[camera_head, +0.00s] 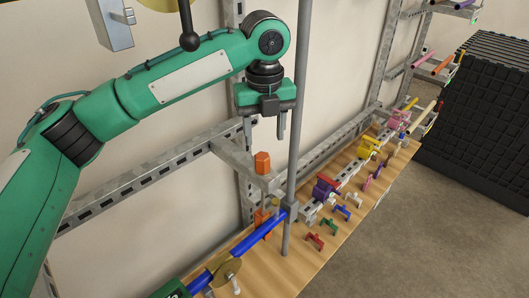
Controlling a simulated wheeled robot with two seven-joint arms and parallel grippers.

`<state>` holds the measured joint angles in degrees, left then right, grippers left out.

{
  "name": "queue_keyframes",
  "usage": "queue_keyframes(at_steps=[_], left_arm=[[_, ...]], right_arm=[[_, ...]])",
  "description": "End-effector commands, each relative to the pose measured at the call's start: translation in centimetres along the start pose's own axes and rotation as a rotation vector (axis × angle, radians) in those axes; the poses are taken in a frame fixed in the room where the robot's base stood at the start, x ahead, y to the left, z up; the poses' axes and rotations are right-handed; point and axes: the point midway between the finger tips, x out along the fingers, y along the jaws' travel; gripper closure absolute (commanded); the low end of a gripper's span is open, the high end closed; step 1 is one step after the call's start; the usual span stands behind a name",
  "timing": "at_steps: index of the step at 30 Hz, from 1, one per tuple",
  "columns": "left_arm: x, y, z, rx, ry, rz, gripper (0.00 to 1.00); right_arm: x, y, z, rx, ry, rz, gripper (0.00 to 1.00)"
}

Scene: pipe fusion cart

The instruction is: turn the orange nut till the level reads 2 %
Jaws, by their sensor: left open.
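An orange nut (262,162) stands on top of a grey metal bracket arm, left of an upright grey pole. Another orange part (262,222) sits lower, under the bracket and beside the blue pipe. My left gripper (281,130) points down above and slightly right of the upper nut, apart from it. I cannot make out a level or any reading. My right gripper is not in view.
The grey pole (297,130) rises close beside my left gripper. A blue pipe (262,232) lies along the wooden bench (275,272). Coloured clamps (326,188) and small handles (315,240) line the bench to the right. A black crate-like block (475,120) stands at far right.

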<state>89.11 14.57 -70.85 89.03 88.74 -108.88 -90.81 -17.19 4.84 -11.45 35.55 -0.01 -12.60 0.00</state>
Motion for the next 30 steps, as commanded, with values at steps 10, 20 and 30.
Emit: queue_keyframes(at_steps=[10, 20, 30], left_arm=[[6.0, 0.1, 0.0, -0.002, 0.003, 0.002, 0.48], [7.8, 0.0, 0.0, -0.002, 0.001, 0.000, 0.48], [7.8, 0.0, 0.0, -0.002, 0.001, 0.000, 0.84]], right_arm=[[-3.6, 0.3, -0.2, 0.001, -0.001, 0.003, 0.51], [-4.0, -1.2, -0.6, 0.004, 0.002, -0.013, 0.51], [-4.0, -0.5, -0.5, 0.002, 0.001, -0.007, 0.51]])
